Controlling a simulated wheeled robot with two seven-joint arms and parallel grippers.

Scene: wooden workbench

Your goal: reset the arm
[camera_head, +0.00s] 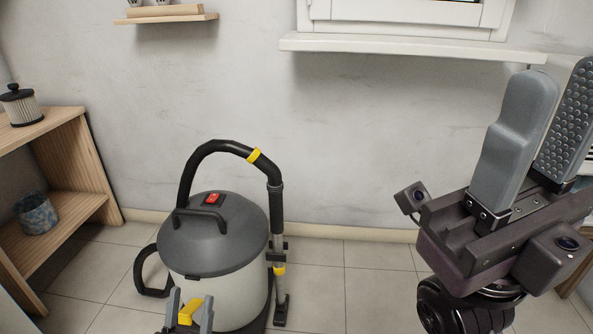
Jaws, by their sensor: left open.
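My left gripper (553,82) is raised at the right side of the view, its two grey fingers pointing up. One finger shows a smooth side and the other a studded pad. The jaws are open and I see nothing between them. Small cameras are mounted on its dark body. The gripper is in front of the wall and below the right end of the window sill in the picture. My right gripper is not in view.
A grey vacuum cleaner (212,240) with a black hose stands on the tiled floor. A white window sill (400,47) and a small wall shelf (165,18) are above.

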